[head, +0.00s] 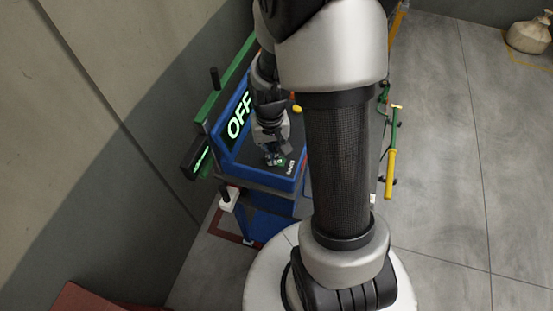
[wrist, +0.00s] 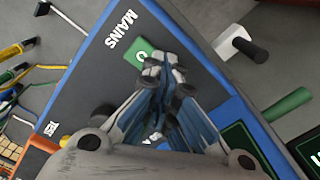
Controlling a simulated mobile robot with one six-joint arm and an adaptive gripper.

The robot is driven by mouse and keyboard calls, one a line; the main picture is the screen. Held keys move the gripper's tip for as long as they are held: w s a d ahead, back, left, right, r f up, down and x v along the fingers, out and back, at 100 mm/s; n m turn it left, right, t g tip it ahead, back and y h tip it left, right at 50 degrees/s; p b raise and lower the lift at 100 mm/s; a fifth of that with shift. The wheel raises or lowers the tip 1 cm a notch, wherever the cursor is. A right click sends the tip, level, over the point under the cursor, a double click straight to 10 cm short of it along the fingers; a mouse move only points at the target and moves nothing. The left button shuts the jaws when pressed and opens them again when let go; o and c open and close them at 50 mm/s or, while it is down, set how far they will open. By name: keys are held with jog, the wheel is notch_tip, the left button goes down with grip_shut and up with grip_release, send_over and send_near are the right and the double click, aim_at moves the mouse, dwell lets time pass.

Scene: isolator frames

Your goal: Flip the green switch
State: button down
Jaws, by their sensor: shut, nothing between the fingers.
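The green switch (wrist: 138,53) sits on the dark panel next to the white MAINS label in the wrist view. It has a white mark, and my fingers hide part of it. My gripper (wrist: 162,72) is shut and empty, with its fingertips at the edge of the switch. I cannot tell whether they touch it. In the head view my gripper (head: 274,156) points down at the front part of the blue-framed panel (head: 262,184). The display (head: 238,116) on the panel reads OFF in lit letters.
A black handle on a white base (wrist: 240,44) stands beside the panel's blue edge. A green bar (wrist: 288,105) lies along that side too. Yellow and green handled tools (head: 391,165) are right of the panel. A wall rises close on the left; floor is open at right.

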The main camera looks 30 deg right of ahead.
jog(key=shift+r+p, duration=2.7)
jog(key=shift+r, duration=0.8)
jog(key=s+a+r+n+t+b, duration=0.2)
jog(key=s+a+r+b, duration=0.2)
jog(key=a+r+b, duration=0.25)
jog(key=s+a+r+n+t+b, duration=0.1)
jog(key=s+a+n+t+b, duration=0.1)
jog(key=s+a+b, duration=0.2)
jog(key=s+b, duration=0.3)
jog(key=s, duration=0.2)
jog(key=shift+s+r+t+b, duration=0.2)
jog(key=shift+s+t+b, duration=0.1)
jog(key=shift+b, duration=0.1)
jog(key=shift+a, duration=0.15)
